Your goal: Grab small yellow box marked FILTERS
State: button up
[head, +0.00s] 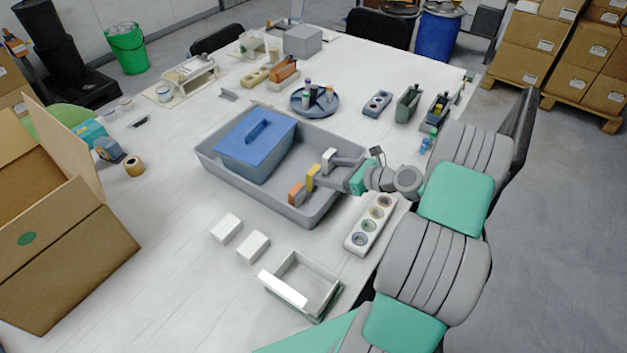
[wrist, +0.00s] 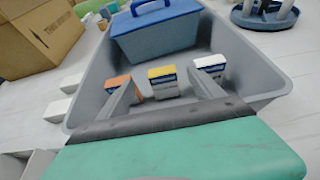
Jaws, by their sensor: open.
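Three small boxes stand in a row inside a grey tub (head: 339,201). The yellow box (head: 312,178) is in the middle, with an orange box (head: 296,194) on one side and a white box (head: 330,157) on the other. In the wrist view the yellow box (wrist: 162,82) shows a yellow top and a blue and white front; its lettering is too small to read. My gripper (head: 328,172) is open and reaches into the tub from the right. In the wrist view its fingers (wrist: 162,78) point to either side of the yellow box; contact cannot be told.
A blue-lidded bin (head: 256,144) fills the tub's left part. The orange box (wrist: 118,86) and the white box (wrist: 210,66) sit close beside my fingers. The tub's rim (wrist: 270,98) surrounds them. A tray with round cups (head: 369,225) lies near the table's right edge.

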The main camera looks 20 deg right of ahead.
aim_at(313, 169)
jog(key=b+x, duration=0.1)
jog(key=x, duration=0.1)
jog(key=f+b+x, duration=0.1)
jog(key=b+x, duration=0.1)
jog(key=shift+w, duration=0.1)
jog(key=shift+w+a, duration=0.1)
jog(key=shift+w, duration=0.05)
jog(key=shift+r, duration=0.1)
jog(key=c, duration=1.4)
jog(key=shift+r, duration=0.15)
